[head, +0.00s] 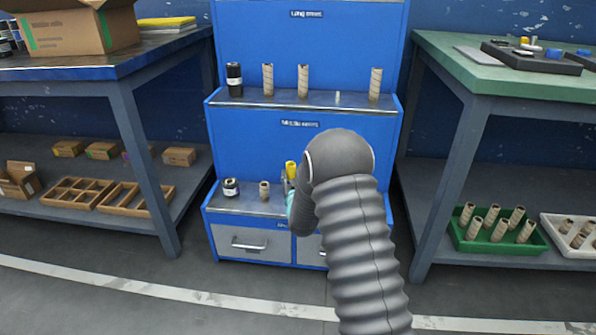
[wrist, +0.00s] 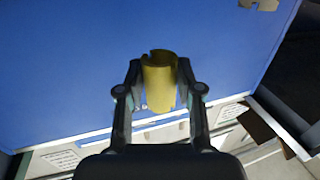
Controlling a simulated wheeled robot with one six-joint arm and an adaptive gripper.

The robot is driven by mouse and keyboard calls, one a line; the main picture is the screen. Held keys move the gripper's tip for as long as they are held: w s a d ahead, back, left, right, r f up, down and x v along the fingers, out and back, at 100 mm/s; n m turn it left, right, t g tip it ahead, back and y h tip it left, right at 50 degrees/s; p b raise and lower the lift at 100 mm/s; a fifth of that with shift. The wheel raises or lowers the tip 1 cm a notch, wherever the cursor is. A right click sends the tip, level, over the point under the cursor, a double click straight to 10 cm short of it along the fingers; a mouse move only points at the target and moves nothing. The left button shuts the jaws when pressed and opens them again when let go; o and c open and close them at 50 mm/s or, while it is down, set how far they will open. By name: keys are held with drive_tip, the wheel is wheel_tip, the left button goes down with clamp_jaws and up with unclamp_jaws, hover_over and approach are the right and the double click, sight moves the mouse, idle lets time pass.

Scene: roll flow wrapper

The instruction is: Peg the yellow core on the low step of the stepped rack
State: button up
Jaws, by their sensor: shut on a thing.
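The yellow core (head: 291,169) is a short upright tube, seen above the low step (head: 245,205) of the blue stepped rack (head: 300,150). In the wrist view my gripper (wrist: 160,88) is shut on the yellow core (wrist: 159,82), one finger on each side. In the head view my gripper (head: 288,184) is largely hidden behind my dark arm. I cannot tell whether the core touches the step or a peg. The arm hides the right part of the low step.
A black roll (head: 231,187) and a brown core (head: 264,190) stand left on the low step. The middle step holds a black roll (head: 234,79), several brown cores (head: 303,80) and a bare peg (head: 337,97). Tables stand on both sides; a green tray (head: 470,243) of cores is right.

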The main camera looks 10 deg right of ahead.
drive_tip(key=shift+f, duration=0.2)
drive_tip(key=shift+d+f, duration=0.65)
drive_tip(key=shift+d, duration=0.2)
drive_tip(key=shift+d+f+h, duration=0.15)
drive_tip(key=shift+f+h, duration=0.15)
drive_tip(key=shift+f, duration=0.05)
drive_tip(key=shift+f+b, duration=0.5)
drive_tip(key=shift+f, duration=0.65)
drive_tip(key=shift+s+f, duration=0.1)
drive_tip(key=shift+f, duration=0.05)
drive_tip(key=shift+f, duration=2)
